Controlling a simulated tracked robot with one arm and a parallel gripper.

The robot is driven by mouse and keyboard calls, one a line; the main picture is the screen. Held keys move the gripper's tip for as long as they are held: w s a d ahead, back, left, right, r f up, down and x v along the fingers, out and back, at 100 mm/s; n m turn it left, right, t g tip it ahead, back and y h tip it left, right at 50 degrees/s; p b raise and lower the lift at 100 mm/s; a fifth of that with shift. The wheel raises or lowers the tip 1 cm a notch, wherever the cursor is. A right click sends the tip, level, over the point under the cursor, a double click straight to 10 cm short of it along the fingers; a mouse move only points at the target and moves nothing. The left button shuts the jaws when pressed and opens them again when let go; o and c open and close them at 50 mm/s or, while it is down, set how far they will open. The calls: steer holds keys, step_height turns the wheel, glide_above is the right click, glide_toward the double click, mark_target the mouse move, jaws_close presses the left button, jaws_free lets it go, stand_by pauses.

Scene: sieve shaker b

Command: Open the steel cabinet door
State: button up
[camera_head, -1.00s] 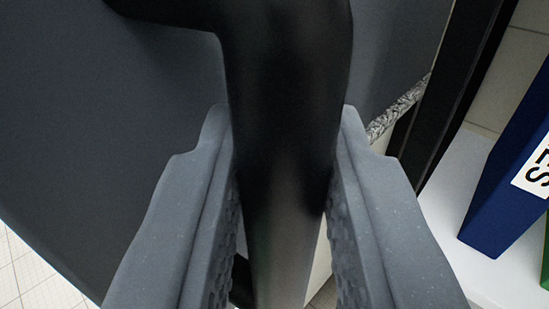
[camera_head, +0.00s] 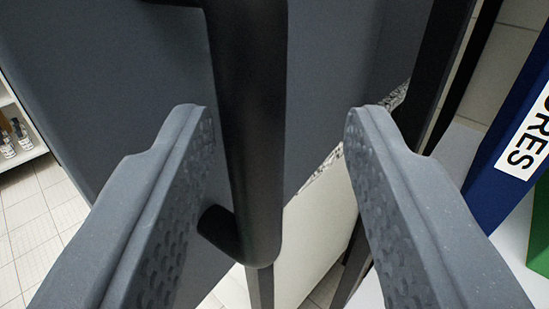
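The grey steel cabinet door (camera_head: 110,90) fills the upper left and stands ajar, with its edge apart from the dark cabinet frame (camera_head: 437,70). Its black bar handle (camera_head: 250,120) runs down the middle of the view, and its lower end bends back to the door. My gripper (camera_head: 268,115) is open, with one grey finger on each side of the handle. The left finger is close to the handle; a wide gap separates the right finger from it. I cannot tell whether the left finger touches it.
Inside the cabinet at right, a blue binder (camera_head: 500,165) with a white label and a green binder (camera_head: 540,235) stand on a white shelf (camera_head: 462,150). At far left is a shelf with small bottles (camera_head: 18,135). Tiled floor (camera_head: 40,215) shows at lower left.

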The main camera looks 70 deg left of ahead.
steer(key=b+v, duration=0.1)
steer(key=v, duration=1)
steer(key=shift+d, duration=0.2)
